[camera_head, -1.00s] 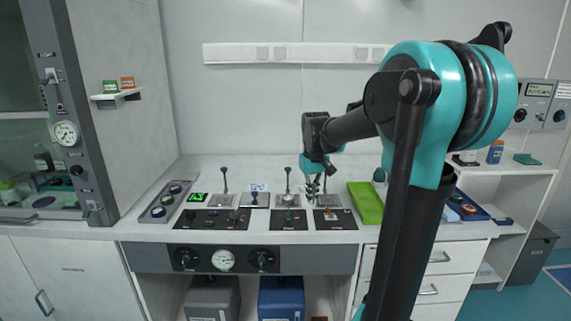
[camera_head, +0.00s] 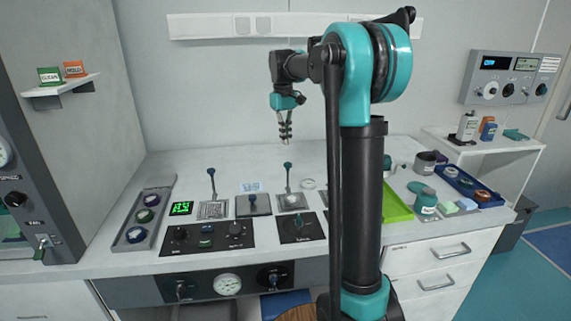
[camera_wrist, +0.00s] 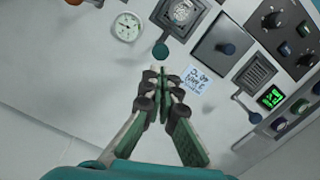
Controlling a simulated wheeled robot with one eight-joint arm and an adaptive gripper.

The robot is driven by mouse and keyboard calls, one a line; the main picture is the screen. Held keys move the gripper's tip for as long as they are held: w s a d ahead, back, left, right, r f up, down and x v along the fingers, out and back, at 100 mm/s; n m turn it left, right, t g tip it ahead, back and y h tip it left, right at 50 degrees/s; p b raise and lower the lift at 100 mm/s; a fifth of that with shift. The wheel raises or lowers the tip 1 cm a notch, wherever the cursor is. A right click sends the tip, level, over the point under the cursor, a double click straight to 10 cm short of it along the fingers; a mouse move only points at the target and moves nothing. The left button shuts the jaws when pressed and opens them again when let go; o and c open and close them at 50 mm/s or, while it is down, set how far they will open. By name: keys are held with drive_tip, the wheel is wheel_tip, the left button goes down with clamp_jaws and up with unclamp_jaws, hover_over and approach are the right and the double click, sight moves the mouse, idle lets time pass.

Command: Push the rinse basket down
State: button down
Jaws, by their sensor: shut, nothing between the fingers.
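My gripper (camera_head: 286,141) is shut and empty, pointing down above the back of the bench, clear of the fixtures. In the wrist view its fingertips (camera_wrist: 162,72) meet beside a dark teal lever knob (camera_wrist: 161,50), which belongs to a round mesh fixture (camera_wrist: 181,10). In the head view that fixture (camera_head: 292,201) has its knob (camera_head: 288,166) on an upright rod. A similar square grated fixture (camera_head: 212,210) with a blue-knobbed lever (camera_head: 211,171) stands to its left. No label shows which fixture is the rinse basket.
A dark plate with a knob (camera_head: 253,204) lies between the two lever fixtures. Control panels (camera_head: 207,237) line the front. A green tray (camera_head: 397,207) is at right, partly behind my arm. The back of the bench is mostly bare.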

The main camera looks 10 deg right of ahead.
sight(287, 163)
drive_tip(key=shift+s+d+f, duration=0.1)
drive_tip(key=shift+s+f, duration=0.1)
drive_tip(key=shift+f, duration=1.55)
drive_tip(key=shift+s+d+f, duration=0.1)
drive_tip(key=shift+s+f, duration=0.1)
drive_tip(key=shift+f, duration=1.55)
drive_tip(key=shift+f, duration=3)
drive_tip(key=shift+w+a+r, duration=0.15)
drive_tip(key=shift+w+a, duration=0.05)
drive_tip(key=shift+w, duration=0.3)
drive_tip(key=shift+w+a+r, duration=0.2)
drive_tip(key=shift+w, duration=0.25)
drive_tip(key=shift+w+a+r, duration=0.15)
drive_tip(key=shift+w+a, duration=0.05)
drive_tip(key=shift+w, duration=0.3)
wheel_tip(287, 163, up, 12)
drive_tip(key=w, duration=0.1)
drive_tip(key=shift+a, duration=0.25)
